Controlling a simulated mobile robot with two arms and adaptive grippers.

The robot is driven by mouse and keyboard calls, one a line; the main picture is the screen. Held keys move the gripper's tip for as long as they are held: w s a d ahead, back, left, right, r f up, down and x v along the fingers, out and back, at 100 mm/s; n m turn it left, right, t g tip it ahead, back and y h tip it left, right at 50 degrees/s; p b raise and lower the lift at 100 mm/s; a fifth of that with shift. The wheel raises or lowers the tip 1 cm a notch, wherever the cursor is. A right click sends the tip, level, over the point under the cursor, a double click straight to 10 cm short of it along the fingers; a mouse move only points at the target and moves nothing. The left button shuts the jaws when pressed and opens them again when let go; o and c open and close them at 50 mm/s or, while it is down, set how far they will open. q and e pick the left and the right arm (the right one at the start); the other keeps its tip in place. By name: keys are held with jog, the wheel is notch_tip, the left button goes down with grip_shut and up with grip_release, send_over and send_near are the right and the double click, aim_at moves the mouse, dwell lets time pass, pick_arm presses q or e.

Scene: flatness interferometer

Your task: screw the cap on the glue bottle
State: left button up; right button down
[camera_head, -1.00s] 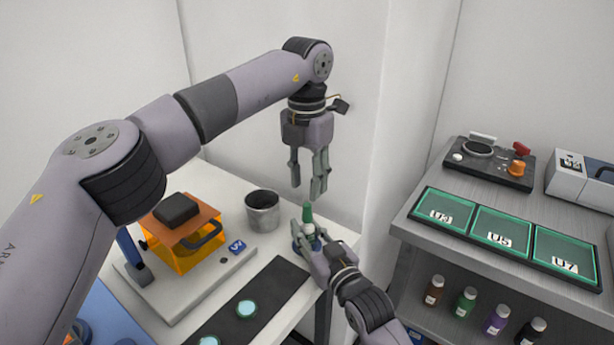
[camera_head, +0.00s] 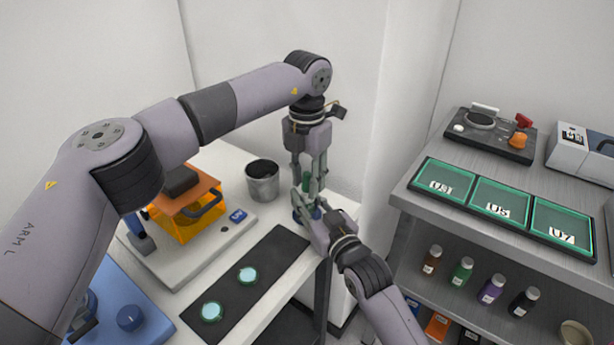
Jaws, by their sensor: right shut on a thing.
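The glue bottle stands upright near the right corner of the white table (camera_head: 335,203). Its narrow green top (camera_head: 306,181) shows between my grippers. I cannot tell whether that green part is the cap or a nozzle, and no separate cap is clear to see. My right gripper (camera_head: 307,203) is shut on the bottle from the front and hides most of its body. A bit of blue (camera_head: 297,215) shows low beside it. My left gripper (camera_head: 308,178) points straight down from above, its fingers open on either side of the green top. Contact there is too small to tell.
A metal cup (camera_head: 262,183) stands left of the grippers. An orange-housed instrument (camera_head: 182,222) and a dark mat (camera_head: 262,292) with two pale discs lie farther left. At right, a grey shelf unit (camera_head: 420,207) carries a green-framed tray and several small bottles.

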pick_arm(q)
grip_shut()
dwell(0.3)
jog(key=shift+o, duration=0.9)
grip_release()
jog(key=shift+r, duration=2.25)
